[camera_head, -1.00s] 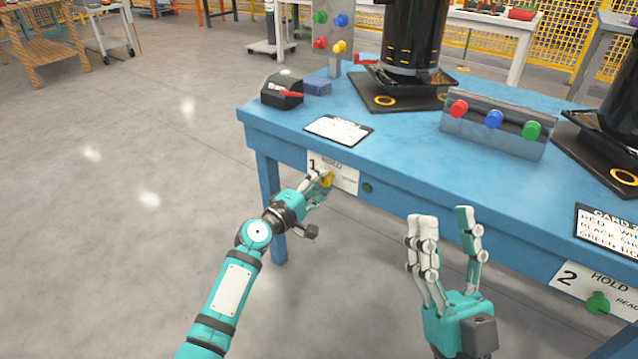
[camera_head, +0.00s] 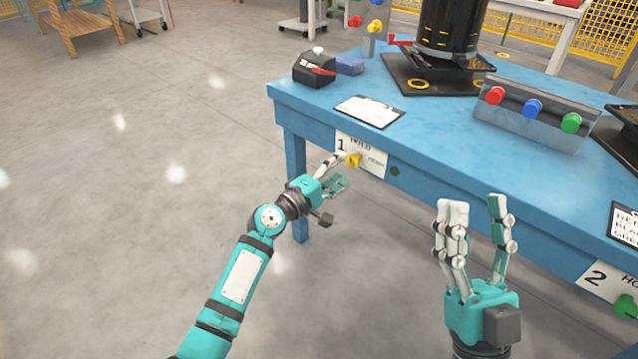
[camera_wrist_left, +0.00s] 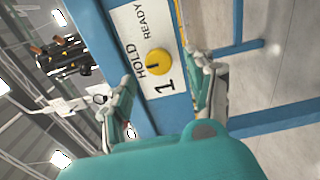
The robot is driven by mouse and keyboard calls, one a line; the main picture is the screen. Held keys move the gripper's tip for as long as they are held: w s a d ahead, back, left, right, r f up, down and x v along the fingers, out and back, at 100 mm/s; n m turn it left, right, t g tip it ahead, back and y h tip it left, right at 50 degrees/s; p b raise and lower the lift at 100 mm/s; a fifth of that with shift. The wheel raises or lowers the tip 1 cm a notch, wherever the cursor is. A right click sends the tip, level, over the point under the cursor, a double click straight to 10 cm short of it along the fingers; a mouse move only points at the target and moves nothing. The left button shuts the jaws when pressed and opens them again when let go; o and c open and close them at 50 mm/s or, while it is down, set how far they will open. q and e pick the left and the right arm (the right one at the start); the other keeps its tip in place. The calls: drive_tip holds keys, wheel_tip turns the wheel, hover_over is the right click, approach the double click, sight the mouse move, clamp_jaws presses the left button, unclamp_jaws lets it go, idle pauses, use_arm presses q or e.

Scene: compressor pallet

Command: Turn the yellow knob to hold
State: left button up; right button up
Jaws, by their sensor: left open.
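The yellow knob (camera_head: 353,160) sits on a white label plate (camera_head: 375,163) marked 1, HOLD and READY, on the front edge of the blue table. In the left wrist view the knob (camera_wrist_left: 158,62) has a dark pointer line, and its exact setting is hard to tell. My left gripper (camera_head: 341,170) is open in front of the plate. In the left wrist view its fingers (camera_wrist_left: 165,90) stand apart on either side of the label, with the knob beyond and between them, apparently untouched. My right gripper (camera_head: 475,210) is open and empty, in front of the table.
The blue table (camera_head: 440,130) carries a clipboard (camera_head: 369,111), a black device with a red lever (camera_head: 314,70), and a grey box with red, blue and green buttons (camera_head: 535,115). A second plate marked 2 has a green knob (camera_head: 625,306).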

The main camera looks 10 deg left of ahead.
use_arm(q)
drive_tip(key=v, duration=0.9)
drive_tip(key=shift+w, duration=0.1)
